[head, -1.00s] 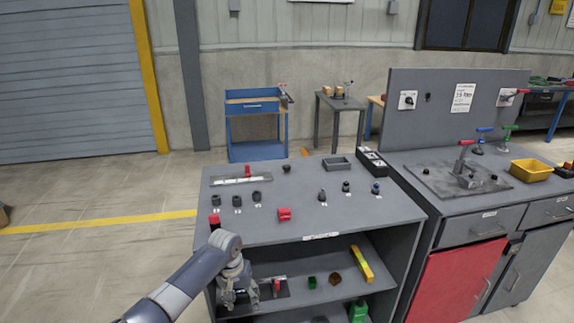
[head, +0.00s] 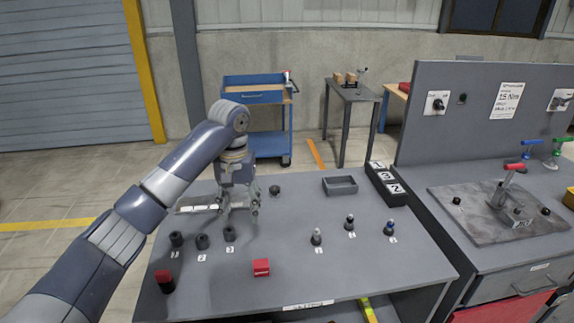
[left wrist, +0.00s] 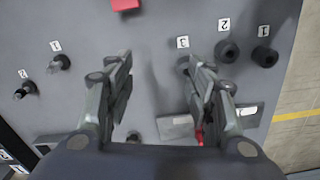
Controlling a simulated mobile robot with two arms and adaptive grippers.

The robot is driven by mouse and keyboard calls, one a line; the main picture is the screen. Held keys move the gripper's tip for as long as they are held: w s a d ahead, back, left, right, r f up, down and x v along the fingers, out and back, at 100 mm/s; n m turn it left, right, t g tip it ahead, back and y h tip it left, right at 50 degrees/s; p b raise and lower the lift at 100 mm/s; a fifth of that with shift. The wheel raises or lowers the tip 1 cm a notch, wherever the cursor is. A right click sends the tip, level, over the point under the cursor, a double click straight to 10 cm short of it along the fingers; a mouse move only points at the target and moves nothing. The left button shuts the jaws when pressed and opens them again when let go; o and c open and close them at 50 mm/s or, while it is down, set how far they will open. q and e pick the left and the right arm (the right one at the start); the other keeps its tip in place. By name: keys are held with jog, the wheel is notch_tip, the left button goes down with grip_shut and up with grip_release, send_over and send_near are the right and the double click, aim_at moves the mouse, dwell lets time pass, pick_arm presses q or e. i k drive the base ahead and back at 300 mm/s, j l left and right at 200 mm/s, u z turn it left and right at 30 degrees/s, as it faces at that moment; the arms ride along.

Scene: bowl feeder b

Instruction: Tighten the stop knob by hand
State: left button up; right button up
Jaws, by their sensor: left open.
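A flat metal strip (head: 195,208) lies on the grey bench top, partly hidden by my left gripper. It also shows in the left wrist view (left wrist: 175,128), with a bit of red (left wrist: 200,136) beside my finger. A small round black knob (head: 274,190) sits to the right of the strip. I cannot tell which part is the stop knob. My left gripper (head: 239,214) is open and points down above the bench. In the left wrist view its fingers (left wrist: 158,62) are apart with only bare bench between them. My right gripper is not in view.
Black numbered pieces (head: 202,242) stand front-left, beside a red-topped block (head: 165,281) and a red block (head: 261,267). Several knobbed pins (head: 350,224) stand on the right. A grey tray (head: 340,186) and numbered black box (head: 388,186) are behind. The bench middle is clear.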

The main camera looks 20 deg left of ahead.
aim_at(274, 189)
jog(key=i, duration=0.85)
